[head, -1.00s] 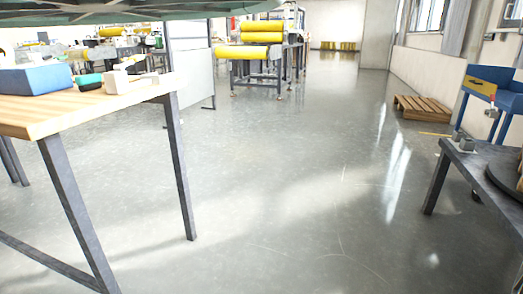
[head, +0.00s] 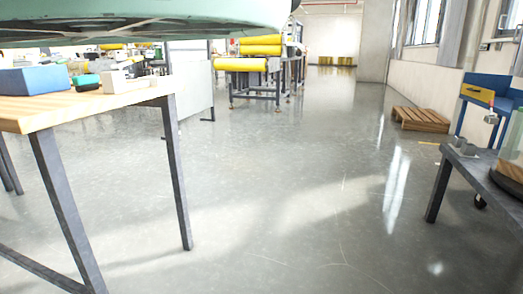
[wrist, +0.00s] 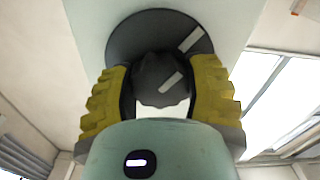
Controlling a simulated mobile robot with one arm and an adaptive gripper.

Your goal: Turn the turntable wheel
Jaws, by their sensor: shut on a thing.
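In the wrist view, a dark, round wheel-like knob (wrist: 155,75) with a scalloped rim and one white mark sits in front of a larger dark disc (wrist: 125,38). The disc carries its own white mark and is set against a pale green surface. My gripper (wrist: 160,85) has its two yellow ribbed fingers on the left and right sides of the knob and is shut on it. The two white marks both slant up to the right, and the knob's mark is lower and further left. My gripper and the knob cannot be made out in the head view.
A wooden-topped table (head: 130,95) with a blue box (head: 35,80) stands at left. A dark table (head: 478,172) at right bears a glass-sided object (head: 512,145). A machine with yellow rolls (head: 240,64) and a wooden pallet (head: 420,119) are further back. The floor between is clear.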

